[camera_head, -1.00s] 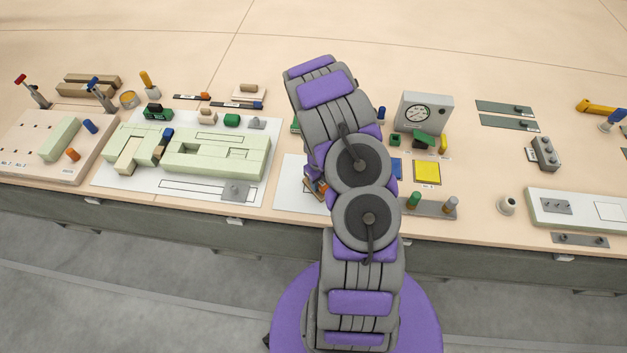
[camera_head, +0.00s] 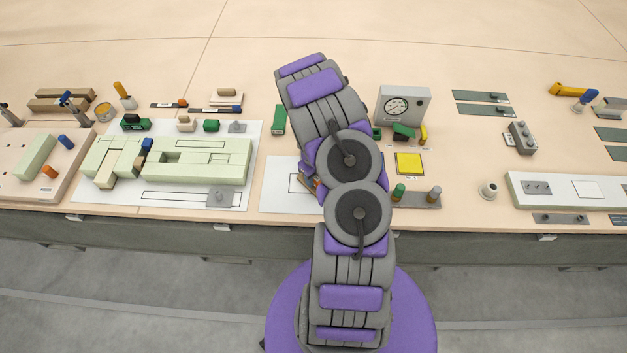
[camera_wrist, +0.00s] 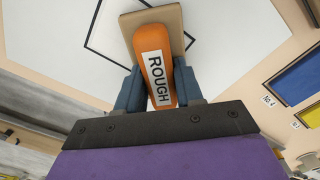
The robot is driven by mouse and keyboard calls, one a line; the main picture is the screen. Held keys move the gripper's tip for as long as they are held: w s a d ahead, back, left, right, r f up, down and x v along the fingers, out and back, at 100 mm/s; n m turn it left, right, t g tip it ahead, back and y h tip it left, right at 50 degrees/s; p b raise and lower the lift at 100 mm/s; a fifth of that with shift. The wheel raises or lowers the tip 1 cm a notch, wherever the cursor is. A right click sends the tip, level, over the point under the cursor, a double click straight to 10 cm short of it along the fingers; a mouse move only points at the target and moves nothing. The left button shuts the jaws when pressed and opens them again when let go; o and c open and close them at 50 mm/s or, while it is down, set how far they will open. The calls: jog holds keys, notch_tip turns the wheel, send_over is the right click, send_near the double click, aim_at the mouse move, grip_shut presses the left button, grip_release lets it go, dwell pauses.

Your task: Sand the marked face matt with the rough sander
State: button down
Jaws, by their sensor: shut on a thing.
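In the wrist view, my gripper (camera_wrist: 160,92) is shut on the rough sander (camera_wrist: 151,43), an orange block labelled ROUGH with a tan pad at its far end. The sander lies over a white sheet (camera_wrist: 225,40) with a black outlined rectangle, partly covering the outline. I cannot tell whether the pad touches the sheet. In the head view, the white sheet (camera_head: 276,188) shows left of my arm with part of its outline. My arm hides most of the gripper and sander there. I cannot make out a separate marked face under the pad.
Left of the sheet stand pale green blocks (camera_head: 197,162) on a larger white sheet. To the right are a yellow pad (camera_head: 409,163), a grey plate with pegs (camera_head: 417,200) and a dial box (camera_head: 403,106). A long pale green panel (camera_head: 560,190) lies further right.

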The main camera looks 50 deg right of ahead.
jog(key=shift+w+d+f+b, duration=0.2)
jog(key=shift+w+d+b, duration=0.15)
jog(key=shift+b, duration=0.2)
jog(key=shift+w+d+r+b, duration=0.1)
jog(key=shift+w+d+b, duration=0.2)
jog(key=shift+d+b, duration=0.05)
jog(key=shift+w+a+b, duration=1.25)
jog(key=shift+w+a, duration=0.85)
jog(key=shift+w, duration=0.05)
jog(key=shift+s+a, duration=0.1)
jog(key=shift+s+a+p, duration=0.95)
jog(key=shift+a, duration=0.25)
